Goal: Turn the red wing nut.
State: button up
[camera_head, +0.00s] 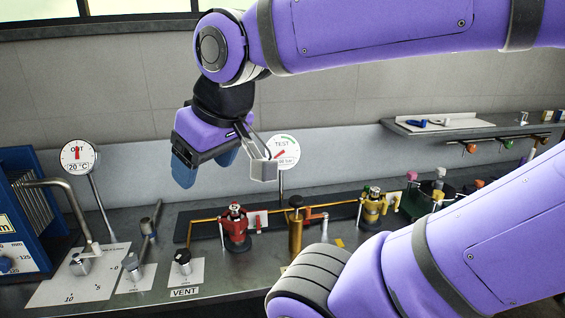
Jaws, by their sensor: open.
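A red fitting (235,224) stands on the dark bench near the middle of the view. A small red and pale part sits on its top, which looks like the red wing nut (235,208); its wings are too small to make out clearly. My gripper (207,168) hangs above and slightly left of it in the picture, pointing down. Its blue fingers are apart with nothing between them, and it touches nothing.
A brass pipe runs from the red fitting past a brass cylinder (296,228) to a yellow fitting (372,206). The TEST gauge (282,151) stands just behind my gripper. The VENT valve (184,262) is at front left. My forearm hides the front right bench.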

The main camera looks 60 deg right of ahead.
aim_at(257, 221)
jog(key=z, duration=1.4)
